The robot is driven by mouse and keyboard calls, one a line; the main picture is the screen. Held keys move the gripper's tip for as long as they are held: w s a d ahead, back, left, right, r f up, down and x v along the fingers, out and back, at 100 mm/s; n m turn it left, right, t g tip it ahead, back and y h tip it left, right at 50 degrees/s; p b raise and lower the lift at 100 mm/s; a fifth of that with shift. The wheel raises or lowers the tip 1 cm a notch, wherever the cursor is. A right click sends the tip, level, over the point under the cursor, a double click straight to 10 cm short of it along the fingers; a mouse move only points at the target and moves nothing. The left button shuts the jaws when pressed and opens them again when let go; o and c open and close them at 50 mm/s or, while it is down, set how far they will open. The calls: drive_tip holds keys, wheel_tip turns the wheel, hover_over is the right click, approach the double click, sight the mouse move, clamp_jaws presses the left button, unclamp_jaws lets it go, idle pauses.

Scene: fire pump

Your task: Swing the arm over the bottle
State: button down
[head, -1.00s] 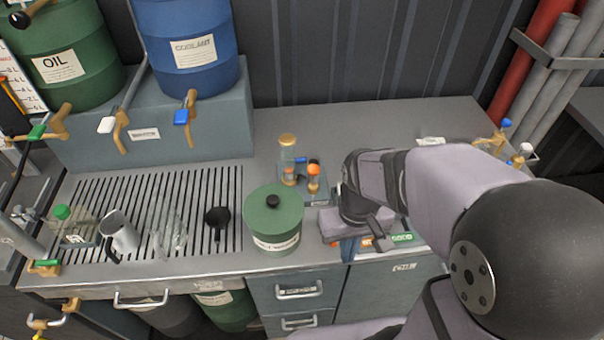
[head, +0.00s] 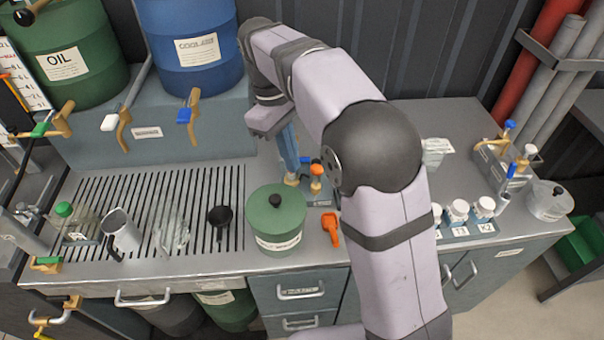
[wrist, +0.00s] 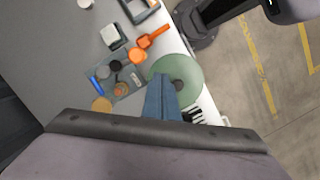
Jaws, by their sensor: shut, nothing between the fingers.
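A clear bottle with a green cap (head: 64,211) stands on the left end of the slotted drain grate in the head view. My gripper (head: 291,176) is well to its right, with its blue fingers pointing down by the small stand with orange and blue knobs (head: 317,190). The fingers look shut and empty; they also show in the wrist view (wrist: 161,82), in front of the green lidded canister (wrist: 185,72). The bottle does not show in the wrist view.
A metal jug (head: 122,232), a clear glass vessel (head: 171,230) and a black funnel (head: 219,217) stand on the grate. The green canister (head: 274,236) stands right of them. An orange tool (head: 331,229) lies beside it. Drums with taps (head: 190,45) stand behind.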

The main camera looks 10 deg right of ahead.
drive_tip(key=shift+w+a+r+n+h+p, duration=0.1)
drive_tip(key=shift+w+a+n+p, duration=0.05)
drive_tip(key=shift+w+a+n, duration=0.55)
drive_tip(key=shift+w+a+r+n+h+p, duration=0.15)
drive_tip(key=shift+w+a+n, duration=0.35)
drive_tip(key=shift+w, duration=0.35)
drive_tip(key=shift+w+a+r+n+h+p, duration=0.1)
drive_tip(key=shift+w+a+n+p, duration=0.05)
drive_tip(key=shift+w+a+n, duration=0.55)
drive_tip(key=shift+w+d+f, duration=0.1)
drive_tip(key=shift+d+f, duration=0.05)
drive_tip(key=shift+d, duration=0.05)
drive_tip(key=p+x, duration=0.1)
drive_tip(key=x, duration=0.8)
drive_tip(key=shift+d+f+p, duration=0.15)
drive_tip(key=shift+f+p, duration=0.2)
drive_tip(key=shift+p, duration=0.05)
drive_tip(key=shift+s+d+p, duration=0.3)
drive_tip(key=shift+d+p, duration=0.15)
drive_tip(key=shift+d, duration=0.45)
drive_tip(key=shift+s+d+p, duration=0.3)
drive_tip(key=shift+d+p, duration=0.1)
drive_tip(key=shift+d, duration=0.5)
drive_tip(key=shift+d, duration=0.1)
